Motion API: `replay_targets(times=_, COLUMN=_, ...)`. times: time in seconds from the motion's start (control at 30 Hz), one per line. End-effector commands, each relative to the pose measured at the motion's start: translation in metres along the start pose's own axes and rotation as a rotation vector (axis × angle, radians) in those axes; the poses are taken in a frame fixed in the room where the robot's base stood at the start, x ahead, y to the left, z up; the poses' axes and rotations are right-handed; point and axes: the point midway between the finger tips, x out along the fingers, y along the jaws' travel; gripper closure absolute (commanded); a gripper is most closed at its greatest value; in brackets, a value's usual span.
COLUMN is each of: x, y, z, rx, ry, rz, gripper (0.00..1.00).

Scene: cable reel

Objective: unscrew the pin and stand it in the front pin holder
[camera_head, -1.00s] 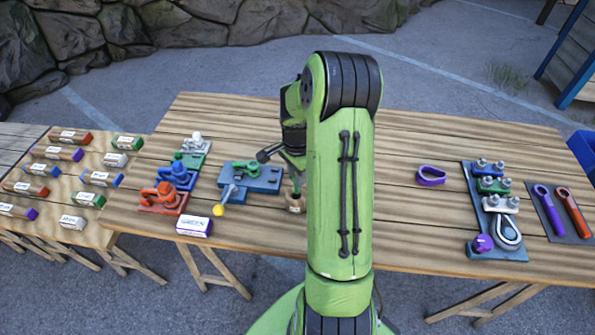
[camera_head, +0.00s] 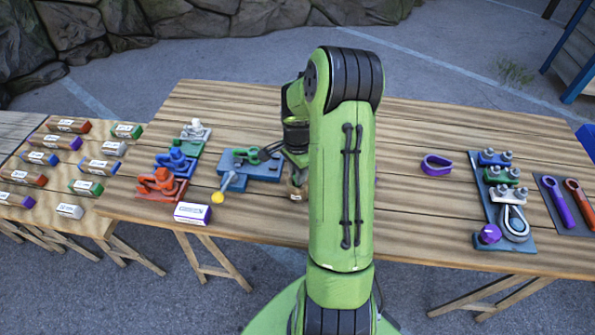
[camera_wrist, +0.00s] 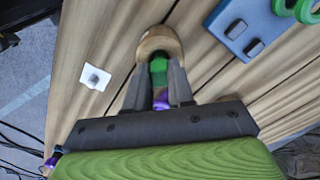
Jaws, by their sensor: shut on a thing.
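My gripper (camera_wrist: 158,72) is shut on a small pin (camera_wrist: 158,70) with green showing between the fingers and purple nearer the palm. In the wrist view a round wooden pin holder (camera_wrist: 158,38) lies just beyond the fingertips, around or behind the pin's far end; I cannot tell whether the pin is inside it. In the head view my arm hides the fingers and pin, and the wooden holder (camera_head: 297,191) shows only partly beside the arm. A green shackle (camera_head: 248,155) sits on the blue fixture (camera_head: 265,171), also at the wrist view's upper right (camera_wrist: 238,26).
Red, blue and green shackles on a stepped rack (camera_head: 178,165) stand left, with a white-and-purple box (camera_head: 192,214) in front. A purple ring (camera_head: 437,163), a clamp board (camera_head: 517,240) and two wrenches (camera_head: 567,200) lie right.

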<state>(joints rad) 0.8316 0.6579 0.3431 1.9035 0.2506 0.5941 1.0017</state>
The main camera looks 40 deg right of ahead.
Motion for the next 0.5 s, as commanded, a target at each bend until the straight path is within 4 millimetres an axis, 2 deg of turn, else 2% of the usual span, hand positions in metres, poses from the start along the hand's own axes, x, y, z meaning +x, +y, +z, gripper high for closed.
replay_targets(times=0.5, x=0.0056, y=0.0, z=-0.0002, rx=0.001, ry=0.0, rz=0.0, gripper=1.0)
